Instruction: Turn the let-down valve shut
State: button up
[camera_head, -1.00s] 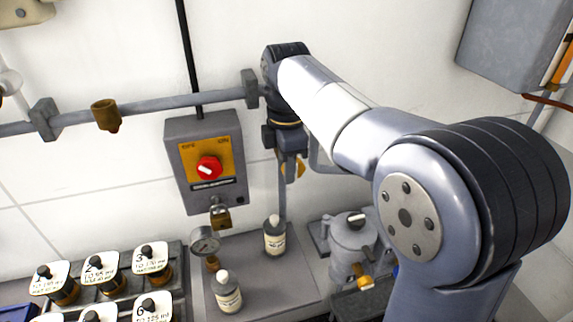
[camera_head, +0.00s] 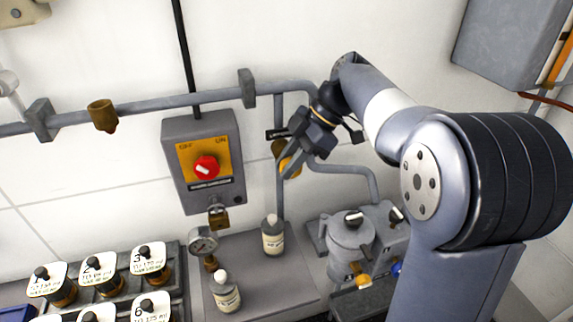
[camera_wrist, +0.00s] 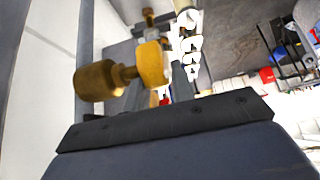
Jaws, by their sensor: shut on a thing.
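A brass valve with a yellow-orange handle (camera_head: 291,168) sits on the vertical grey pipe, right of the switch box. In the wrist view its brass body (camera_wrist: 98,81) and round yellow handle (camera_wrist: 153,63) show close up. My gripper (camera_head: 293,158) comes down at a slant from the upper right and is shut on the yellow handle. The fingers hide part of the handle, and their exact contact is hard to make out. The dark edge of my gripper fills the bottom of the wrist view.
Pipes (camera_head: 160,104) run along the wall. Labelled jars (camera_head: 99,272) stand lower left.

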jog(key=y+b, duration=0.1)
jog(key=g+y+b, duration=0.1)
jog(key=y+b, duration=0.1)
jog(key=d+y+b, duration=0.1)
jog(key=y+b, duration=0.1)
jog(key=shift+w+f+g, duration=0.2)
jog(key=shift+f+g, duration=0.1)
jog(key=y+b, duration=0.3)
jog(key=shift+d+g, duration=0.2)
jog(key=shift+g, duration=0.2)
jog(key=shift+d+g+y+b, duration=0.1)
jog(key=shift+g+y+b, duration=0.2)
jog(key=shift+y+b, duration=0.8)
jog(key=shift+r, duration=0.15)
jog(key=o, duration=1)
